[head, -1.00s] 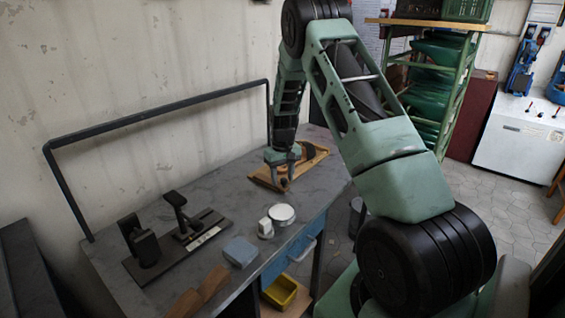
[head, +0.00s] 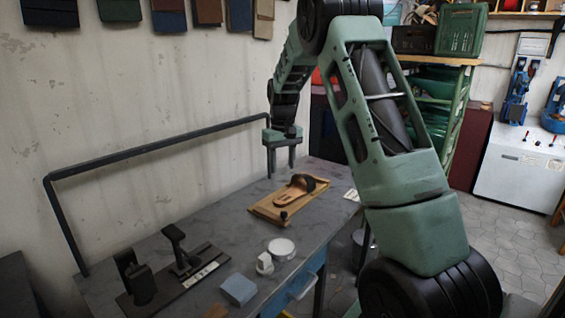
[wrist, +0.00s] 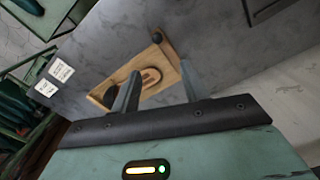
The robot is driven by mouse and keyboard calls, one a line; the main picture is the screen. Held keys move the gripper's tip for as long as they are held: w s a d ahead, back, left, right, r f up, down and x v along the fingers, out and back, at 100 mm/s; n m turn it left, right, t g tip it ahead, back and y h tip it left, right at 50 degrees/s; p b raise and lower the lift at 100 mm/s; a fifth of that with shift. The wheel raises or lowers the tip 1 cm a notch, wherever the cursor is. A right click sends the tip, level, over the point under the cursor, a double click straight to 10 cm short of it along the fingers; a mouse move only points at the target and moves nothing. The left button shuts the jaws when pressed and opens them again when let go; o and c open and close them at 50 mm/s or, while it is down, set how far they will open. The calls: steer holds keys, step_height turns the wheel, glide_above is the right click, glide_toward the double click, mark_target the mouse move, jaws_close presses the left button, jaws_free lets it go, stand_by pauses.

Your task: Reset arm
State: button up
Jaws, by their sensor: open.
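My gripper (head: 281,160) hangs above the far part of the grey workbench, fingers pointing down and apart, with nothing between them. In the wrist view its two fingers (wrist: 158,92) are spread wide. A wooden board (head: 264,208) lies on the bench below and to the right of the gripper in the head view. The board also shows in the wrist view (wrist: 172,58), beyond the fingers.
The grey bench (head: 215,225) has a dark rail (head: 160,149) along its wall side. A black stand (head: 180,245), a blue block (head: 238,289), a white round container (head: 281,248) and a small white piece (head: 264,264) stand nearer. A green rack (head: 452,120) stands behind.

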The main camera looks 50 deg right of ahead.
stand_by(0.6)
steer(key=s+a+r+n+p, duration=0.1)
steer(key=s+a+n, duration=0.1)
steer(key=a, duration=0.9)
steer(key=s+a+r+n+y+p, duration=0.1)
steer(key=s+a+r+n, duration=0.15)
steer(key=a, duration=0.75)
steer(key=s+a+r+n+p, duration=0.1)
steer(key=s+a, duration=0.1)
steer(key=a, duration=0.9)
steer(key=s+a+n, duration=0.2)
steer(key=s+a, duration=0.4)
steer(key=s, duration=0.6)
steer(key=s+a+n+p, duration=0.1)
steer(key=s+a+n, duration=0.2)
steer(key=s+a, duration=0.3)
steer(key=s, duration=0.5)
steer(key=shift+s+f+n+p, duration=0.3)
steer(key=shift+s+n, duration=0.05)
steer(key=shift+s, duration=0.05)
